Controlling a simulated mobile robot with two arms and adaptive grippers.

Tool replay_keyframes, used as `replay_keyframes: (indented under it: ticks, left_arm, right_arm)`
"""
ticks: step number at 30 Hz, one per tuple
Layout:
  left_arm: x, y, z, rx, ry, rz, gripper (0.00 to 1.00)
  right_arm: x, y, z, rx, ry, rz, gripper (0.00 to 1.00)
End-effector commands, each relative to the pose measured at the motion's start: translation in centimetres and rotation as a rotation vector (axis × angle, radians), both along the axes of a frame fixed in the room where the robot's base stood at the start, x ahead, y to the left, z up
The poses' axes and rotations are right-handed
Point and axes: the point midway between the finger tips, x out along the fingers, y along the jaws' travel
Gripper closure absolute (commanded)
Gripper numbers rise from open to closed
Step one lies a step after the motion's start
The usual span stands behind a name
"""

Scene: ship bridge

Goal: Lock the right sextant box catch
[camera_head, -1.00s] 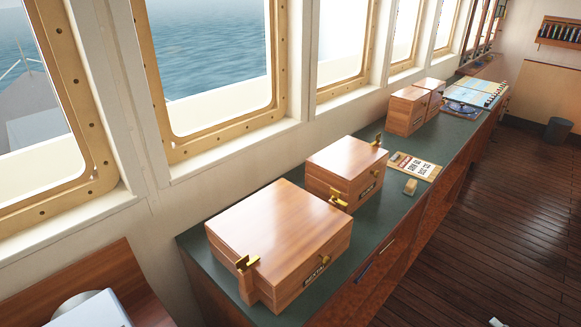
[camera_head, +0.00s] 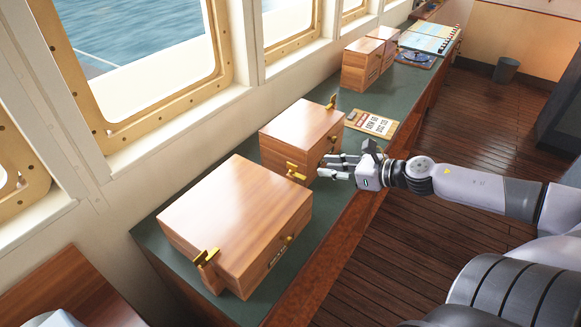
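The large wooden sextant box (camera_head: 238,205) stands closed at the near end of the green counter. A brass catch (camera_head: 207,258) shows at its near left corner, its upper part raised. A small brass knob (camera_head: 287,240) is on its front. More brass catch parts (camera_head: 296,173) show in the gap between it and the smaller box; I cannot tell which box each belongs to. My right gripper (camera_head: 322,166) has its fingers spread and empty, pointing left just in front of the smaller wooden box (camera_head: 300,127), close to those brass parts. My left gripper is not in view.
The smaller box has another brass catch (camera_head: 331,102) at its far end. A clipboard (camera_head: 372,123), two more wooden boxes (camera_head: 362,65) and charts (camera_head: 428,40) lie farther along the counter (camera_head: 165,262). Windows line the left wall. The wooden floor to the right is open.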

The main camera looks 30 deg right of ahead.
Motion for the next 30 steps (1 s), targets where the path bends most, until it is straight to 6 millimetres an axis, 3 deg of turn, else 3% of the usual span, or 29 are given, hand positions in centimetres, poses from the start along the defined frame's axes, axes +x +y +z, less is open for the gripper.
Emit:
replay_keyframes:
  ticks: [4,18,30]
  left_arm:
    - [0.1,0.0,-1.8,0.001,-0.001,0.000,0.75]
    - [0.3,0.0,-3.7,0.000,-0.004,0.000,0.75]
    - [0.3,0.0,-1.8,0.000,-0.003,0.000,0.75]
  right_arm:
    - [1.6,0.5,-1.0,-0.006,-0.004,-0.001,0.75]
    - [4.0,1.4,-1.9,-0.004,-0.003,-0.004,0.75]
    - [5.5,1.7,-2.2,0.002,-0.004,-0.013,0.75]
